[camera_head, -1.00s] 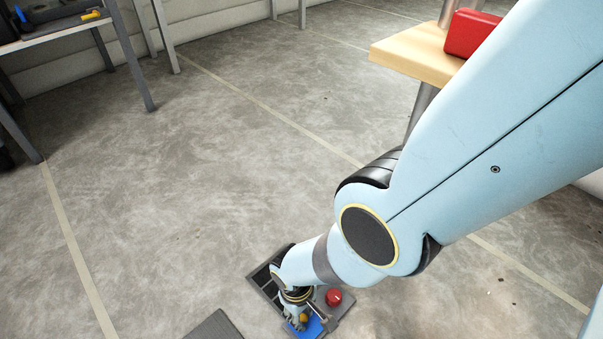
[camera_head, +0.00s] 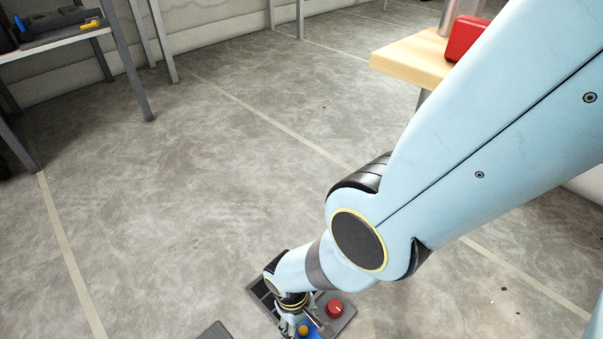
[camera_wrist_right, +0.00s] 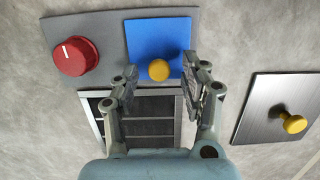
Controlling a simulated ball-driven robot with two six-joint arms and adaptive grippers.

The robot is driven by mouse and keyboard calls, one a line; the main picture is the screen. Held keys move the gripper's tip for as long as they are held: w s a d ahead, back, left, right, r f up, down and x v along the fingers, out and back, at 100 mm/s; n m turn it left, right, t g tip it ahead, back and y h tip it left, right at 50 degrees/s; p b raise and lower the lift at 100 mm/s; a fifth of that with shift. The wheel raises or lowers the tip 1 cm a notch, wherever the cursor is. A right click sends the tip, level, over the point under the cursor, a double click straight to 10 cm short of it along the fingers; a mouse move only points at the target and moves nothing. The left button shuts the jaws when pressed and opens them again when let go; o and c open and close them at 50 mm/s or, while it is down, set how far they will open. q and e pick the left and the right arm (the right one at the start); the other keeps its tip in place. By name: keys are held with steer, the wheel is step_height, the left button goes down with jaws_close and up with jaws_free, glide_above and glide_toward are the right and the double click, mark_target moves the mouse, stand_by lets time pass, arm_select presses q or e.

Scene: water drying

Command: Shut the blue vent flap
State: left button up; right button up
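The blue vent flap (camera_wrist_right: 160,45) is a flat blue plate with a yellow knob (camera_wrist_right: 159,70) near its lower edge, in the right wrist view. Below it is a dark slatted vent opening (camera_wrist_right: 150,130) that looks uncovered. My right gripper (camera_wrist_right: 160,72) is open, with one finger on each side of the knob and visible gaps. In the head view my right gripper (camera_head: 297,328) is low at the bottom centre and partly covers the flap (camera_head: 314,324). My left gripper is not in view.
A red knob (camera_wrist_right: 75,56) sits on the grey panel (camera_wrist_right: 108,30) beside the flap. A metal plate (camera_wrist_right: 262,92) with another yellow knob (camera_wrist_right: 293,122) lies to the right. A wooden table (camera_head: 408,58) with a red box (camera_head: 466,36) stands at upper right. Open floor lies left.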

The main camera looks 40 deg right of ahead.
step_height(320, 180, up, 12)
steer(key=w, duration=0.2)
stand_by(0.8)
steer(key=shift+w+a+f, duration=0.1)
steer(key=shift+f, duration=0.05)
